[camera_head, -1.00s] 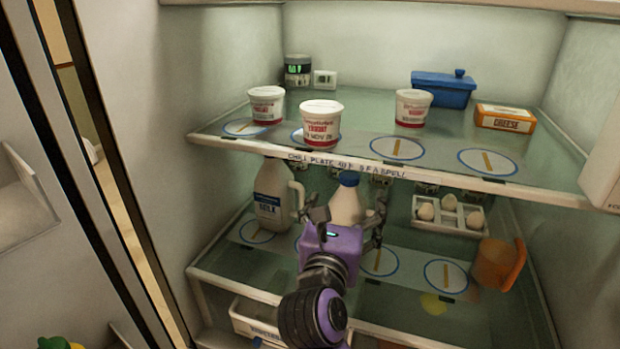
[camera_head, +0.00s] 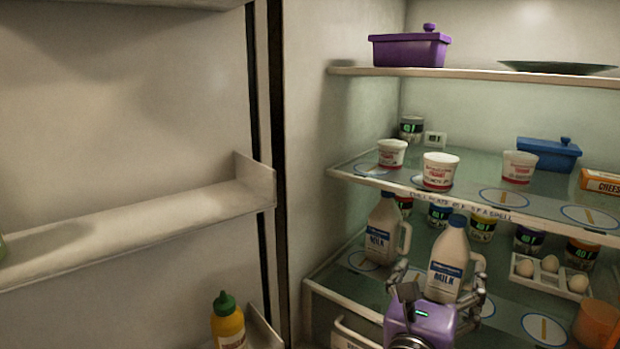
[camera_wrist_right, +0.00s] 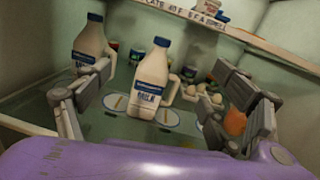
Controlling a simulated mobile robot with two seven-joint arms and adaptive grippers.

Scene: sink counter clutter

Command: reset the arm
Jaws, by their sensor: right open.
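My right gripper (camera_head: 440,282) is purple with grey fingers and sits low in the head view, in front of the lower fridge shelf. Its fingers are spread and hold nothing. A white milk jug with a blue cap (camera_head: 449,262) stands upright just beyond it, its base hidden by the gripper in the head view. In the right wrist view this jug (camera_wrist_right: 150,88) stands between the open fingers in the picture, apparently farther off and clear of both. A second milk jug (camera_head: 381,236) stands to its left. My left gripper is not in view.
The upper shelf (camera_head: 465,208) holds yogurt tubs (camera_head: 440,171), a blue box (camera_head: 548,154) and a cheese box (camera_head: 602,182). An egg tray (camera_head: 548,279) and an orange cup (camera_head: 597,325) are to the right. A mustard bottle (camera_head: 228,322) stands in the door at left.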

